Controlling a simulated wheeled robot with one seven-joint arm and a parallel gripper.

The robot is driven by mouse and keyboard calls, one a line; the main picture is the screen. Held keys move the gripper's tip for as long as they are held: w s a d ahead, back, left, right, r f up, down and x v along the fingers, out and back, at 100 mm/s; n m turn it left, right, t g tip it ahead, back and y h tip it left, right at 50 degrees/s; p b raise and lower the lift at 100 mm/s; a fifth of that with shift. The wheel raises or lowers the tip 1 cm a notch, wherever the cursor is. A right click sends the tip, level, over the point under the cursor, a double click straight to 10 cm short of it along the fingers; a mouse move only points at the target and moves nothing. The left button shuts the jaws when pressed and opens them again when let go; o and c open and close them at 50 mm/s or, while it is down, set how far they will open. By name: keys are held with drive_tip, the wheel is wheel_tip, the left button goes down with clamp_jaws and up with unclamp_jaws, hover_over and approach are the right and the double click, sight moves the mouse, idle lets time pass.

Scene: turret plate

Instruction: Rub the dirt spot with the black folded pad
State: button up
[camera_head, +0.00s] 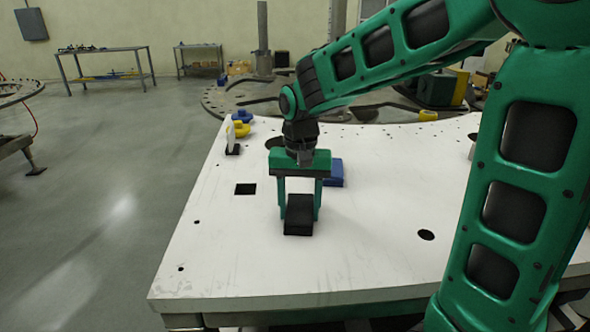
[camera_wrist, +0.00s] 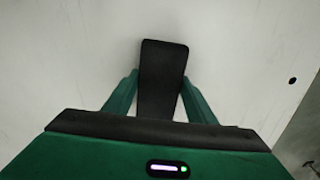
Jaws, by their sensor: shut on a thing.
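The black folded pad (camera_head: 299,213) is between the two green fingers of my gripper (camera_head: 299,215), over the white plate (camera_head: 370,210). My gripper is shut on it. In the wrist view the pad (camera_wrist: 162,70) sticks out past the fingertips (camera_wrist: 160,92). The pad is at or just above the plate; I cannot tell whether it touches. I cannot pick out the dirt spot for sure. A dark square patch (camera_head: 245,188) lies left of the gripper, a brownish dark oval (camera_head: 275,142) behind it, and a dark round mark (camera_head: 426,235) to the right.
A blue block (camera_head: 334,174) stands just behind and right of my gripper. A white upright object (camera_head: 230,139) and yellow and blue round pieces (camera_head: 240,128) are at the back left edge. The front and right of the plate are mostly clear, with small holes.

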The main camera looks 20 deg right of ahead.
drive_tip(key=shift+w+d+r, duration=0.1)
drive_tip(key=shift+w+d, duration=0.2)
drive_tip(key=shift+w, duration=0.45)
wheel_tip(320, 180, up, 3)
drive_tip(key=shift+s+a+f, duration=0.1)
drive_tip(key=shift+a+f, duration=0.05)
drive_tip(key=shift+r, duration=2.75)
